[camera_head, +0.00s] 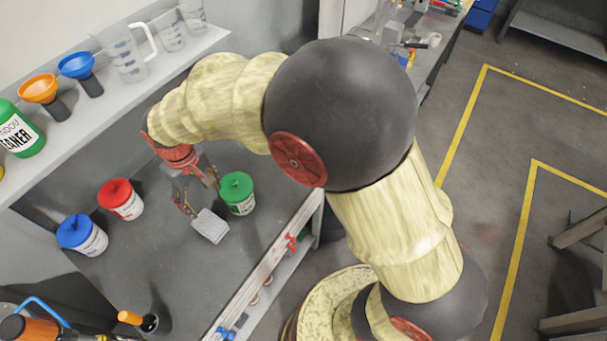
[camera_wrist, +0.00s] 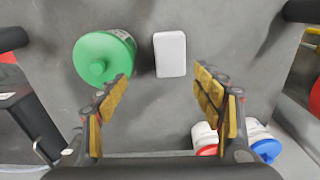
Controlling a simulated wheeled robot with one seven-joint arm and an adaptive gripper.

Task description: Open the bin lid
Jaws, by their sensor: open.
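My gripper (camera_head: 197,194) hangs over the grey worktop; its two fingers (camera_wrist: 160,82) stand wide apart with nothing between them in the wrist view. A dark box-like thing (camera_wrist: 28,122) with a thin silver bar stands at the left edge of the wrist view, past the worktop's edge. It may be the bin, but it is cut off by the frame and I cannot tell its lid. In the head view my arm hides most of that side. My gripper is apart from it.
A green-lidded tub (camera_head: 237,193) and a white block (camera_head: 210,227) are close to my gripper. Red-lidded (camera_head: 121,199) and blue-lidded (camera_head: 82,235) tubs stand left. A shelf (camera_head: 130,98) with funnels and jugs runs behind. The front worktop is mostly clear.

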